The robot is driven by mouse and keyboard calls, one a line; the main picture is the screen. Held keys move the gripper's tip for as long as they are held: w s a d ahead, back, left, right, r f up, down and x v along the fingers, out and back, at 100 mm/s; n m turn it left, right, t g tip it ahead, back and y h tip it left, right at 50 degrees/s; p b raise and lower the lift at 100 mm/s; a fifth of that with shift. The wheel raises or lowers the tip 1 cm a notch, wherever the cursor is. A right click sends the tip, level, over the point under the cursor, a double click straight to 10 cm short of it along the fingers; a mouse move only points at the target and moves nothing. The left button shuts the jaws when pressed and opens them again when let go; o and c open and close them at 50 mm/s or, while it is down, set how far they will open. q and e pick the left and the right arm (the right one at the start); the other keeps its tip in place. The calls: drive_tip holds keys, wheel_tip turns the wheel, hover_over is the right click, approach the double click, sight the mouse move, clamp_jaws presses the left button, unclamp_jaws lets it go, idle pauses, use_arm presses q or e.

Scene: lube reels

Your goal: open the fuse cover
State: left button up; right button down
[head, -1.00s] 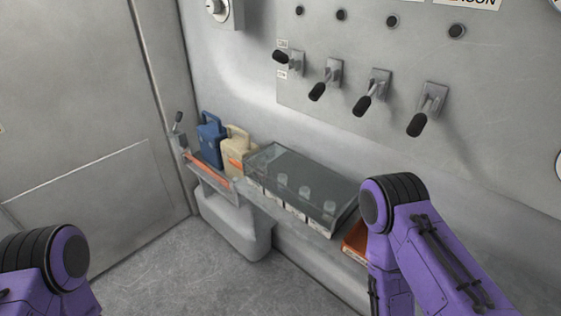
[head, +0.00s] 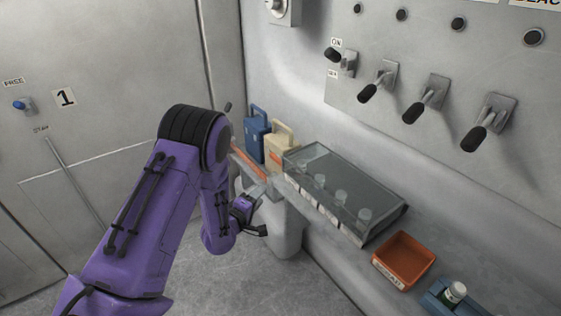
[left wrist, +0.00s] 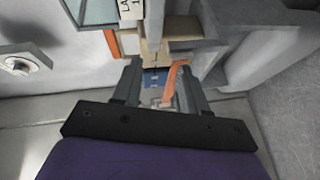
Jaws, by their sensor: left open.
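The fuse cover (head: 350,190) is a clear, smoky lid over a box on the wall shelf in the head view. It looks shut, with several round-topped fuses showing through it. My left gripper (head: 262,212) is to the left of the cover and lower, near the shelf's left end, apart from the cover. In the left wrist view my left gripper (left wrist: 160,85) is open, its two fingers spread with nothing held between them. An orange-red strip shows beyond the fingers. My right gripper is not in view.
A blue jug (head: 256,133) and a beige jug (head: 281,148) stand left of the fuse box. An orange tray (head: 404,260) and a blue holder with a bottle (head: 454,294) are to its right. Several black-handled levers (head: 415,112) are on the wall above.

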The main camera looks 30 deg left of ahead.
use_arm(q)
drive_tip(key=n+t+h, duration=0.1)
drive_tip(key=t, duration=0.1)
approach(275, 160)
drive_tip(key=w+p, duration=0.1)
drive_tip(key=w, duration=1)
drive_tip(key=shift+a, duration=0.15)
clamp_jaws()
